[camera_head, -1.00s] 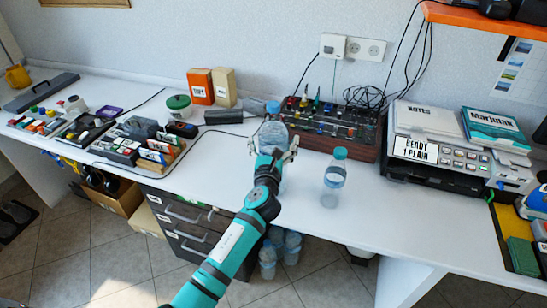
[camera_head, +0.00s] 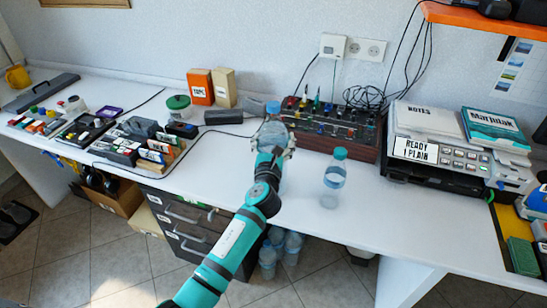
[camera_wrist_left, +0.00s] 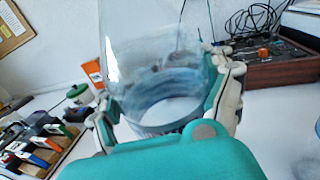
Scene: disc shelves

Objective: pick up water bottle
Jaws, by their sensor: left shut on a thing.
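A clear water bottle (camera_head: 272,132) with a blue cap stands upright on the white desk, partly hidden behind my arm. My left gripper (camera_head: 273,147) is shut around this bottle. In the left wrist view, the bottle (camera_wrist_left: 155,70) fills the space between the two fingers of the gripper (camera_wrist_left: 170,115), which press on its sides. I cannot tell whether its base touches the desk. A second water bottle (camera_head: 334,180) with a teal cap stands upright on the desk to the right, apart from the gripper. My right gripper is not in view.
A synthesizer-like box (camera_head: 333,128) with knobs stands just behind and right of the held bottle. A printer (camera_head: 435,175) stands further right. Orange and beige boxes (camera_head: 200,87) and a green-lidded jar (camera_head: 179,107) are behind left. The desk front (camera_head: 380,220) is clear.

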